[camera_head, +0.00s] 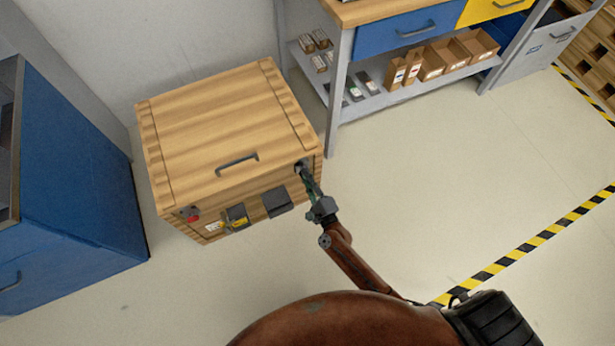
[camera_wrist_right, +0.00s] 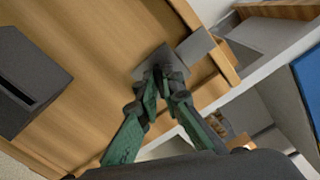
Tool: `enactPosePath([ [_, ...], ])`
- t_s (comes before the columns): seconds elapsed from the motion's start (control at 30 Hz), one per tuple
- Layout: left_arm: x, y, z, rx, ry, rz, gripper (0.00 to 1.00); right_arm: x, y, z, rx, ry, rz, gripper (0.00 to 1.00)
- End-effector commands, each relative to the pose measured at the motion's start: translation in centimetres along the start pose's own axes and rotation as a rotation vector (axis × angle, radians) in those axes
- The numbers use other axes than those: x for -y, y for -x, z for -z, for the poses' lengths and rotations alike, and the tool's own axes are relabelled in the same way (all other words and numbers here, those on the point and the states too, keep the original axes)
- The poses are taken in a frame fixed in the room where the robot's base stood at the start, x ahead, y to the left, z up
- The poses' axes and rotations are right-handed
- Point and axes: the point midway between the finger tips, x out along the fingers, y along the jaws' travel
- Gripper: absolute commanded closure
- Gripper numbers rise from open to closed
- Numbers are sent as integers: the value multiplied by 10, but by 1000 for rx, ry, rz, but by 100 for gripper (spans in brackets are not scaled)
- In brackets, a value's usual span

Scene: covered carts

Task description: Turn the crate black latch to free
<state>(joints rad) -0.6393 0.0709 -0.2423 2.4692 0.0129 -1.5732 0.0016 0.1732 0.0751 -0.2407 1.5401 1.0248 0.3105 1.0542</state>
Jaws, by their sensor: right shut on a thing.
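The wooden crate (camera_head: 222,130) stands on the floor with its lid closed and a grey handle (camera_head: 237,163) on top. A red latch (camera_head: 189,214) shows at the front's left end. The black latch (camera_head: 300,167) is at the front's right upper corner, mostly hidden by my right gripper (camera_head: 303,172). In the right wrist view, the dark latch plate (camera_wrist_right: 152,68) lies against the wood, and the fingertips of my right gripper (camera_wrist_right: 163,74) are closed together on it. My left gripper is not in view.
A dark box (camera_head: 277,201) and a yellow-marked box (camera_head: 237,216) sit on the crate's front. A blue cabinet (camera_head: 75,190) stands at left. A workbench (camera_head: 400,95) with cartons on its shelf stands behind right. The floor at right is clear up to striped tape (camera_head: 530,240).

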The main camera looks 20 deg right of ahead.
Motion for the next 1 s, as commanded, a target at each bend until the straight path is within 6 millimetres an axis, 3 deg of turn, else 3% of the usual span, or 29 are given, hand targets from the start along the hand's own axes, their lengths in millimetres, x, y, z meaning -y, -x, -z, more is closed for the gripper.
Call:
enactPosePath([
  [0.5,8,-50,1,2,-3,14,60,-1,0,-1,1,330,-1,100],
  [1.0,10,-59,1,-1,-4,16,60,-3,0,-1,1,389,-2,100],
])
